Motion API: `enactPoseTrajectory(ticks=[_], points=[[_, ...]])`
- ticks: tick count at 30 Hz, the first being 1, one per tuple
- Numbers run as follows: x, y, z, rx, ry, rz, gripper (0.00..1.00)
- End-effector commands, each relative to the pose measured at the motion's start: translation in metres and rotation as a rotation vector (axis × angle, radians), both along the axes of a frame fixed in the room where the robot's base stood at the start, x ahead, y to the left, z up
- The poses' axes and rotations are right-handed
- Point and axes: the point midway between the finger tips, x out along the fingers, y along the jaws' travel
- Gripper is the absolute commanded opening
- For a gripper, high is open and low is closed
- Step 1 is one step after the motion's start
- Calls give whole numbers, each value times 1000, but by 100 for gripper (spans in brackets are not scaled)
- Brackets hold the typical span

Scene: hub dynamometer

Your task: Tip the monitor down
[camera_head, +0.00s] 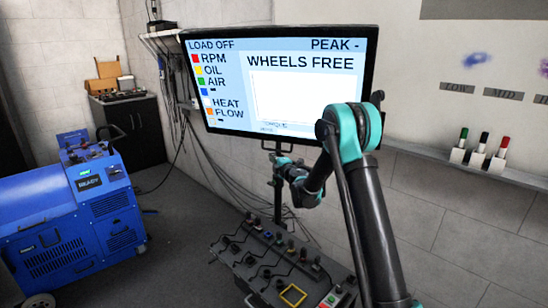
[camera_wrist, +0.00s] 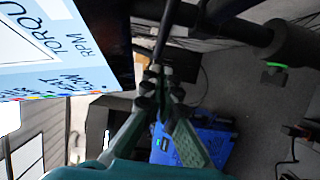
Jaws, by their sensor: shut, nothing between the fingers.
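The monitor (camera_head: 290,75) is a wide black-framed screen on a dark post (camera_head: 277,200). Its display reads "WHEELS FREE" and "LOAD OFF". In the wrist view the monitor (camera_wrist: 60,45) fills the upper left, turned on its side, with its dark lower edge close to the fingertips. My gripper (camera_head: 281,162) is just below the monitor's bottom edge, by the post. In the wrist view my gripper (camera_wrist: 160,72) is shut and empty. A thin dark bar (camera_wrist: 164,32) runs at the fingertips; I cannot tell whether they touch it. My arm hides part of the monitor's lower right.
A control panel (camera_head: 285,270) with several knobs lies below the monitor. A blue machine (camera_head: 75,215) stands at left, a dark cabinet (camera_head: 130,130) behind it. A wall ledge (camera_head: 440,158) with marker holders is at right. Cables hang behind the post.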

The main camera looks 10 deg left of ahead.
Motion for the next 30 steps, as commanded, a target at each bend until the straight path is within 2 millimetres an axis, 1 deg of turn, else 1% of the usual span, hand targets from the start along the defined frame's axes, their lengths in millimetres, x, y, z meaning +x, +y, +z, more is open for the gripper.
enactPoseTrajectory(ticks=[1, 3, 6, 10, 15, 17, 20, 23, 26, 27, 29, 30], points=[[-11, -8, 0, 0, 0, -1, 0], [-26, -16, -1, 0, 0, -1, 0], [-45, -26, -2, 0, 0, 0, 0], [-65, -38, -4, 0, 0, 2, 0], [-81, -48, -5, 0, 0, 2, 0], [-84, -50, -5, 1, 1, 1, 0], [-87, -60, 2, 22, 6, -24, 0], [-90, -86, 19, 85, 26, -98, 0], [-98, -131, 41, 190, 67, -223, 0], [-104, -152, 48, 237, 88, -281, 0], [-114, -182, 55, 309, 126, -367, 0], [-122, -202, 58, 355, 154, -424, 0]])
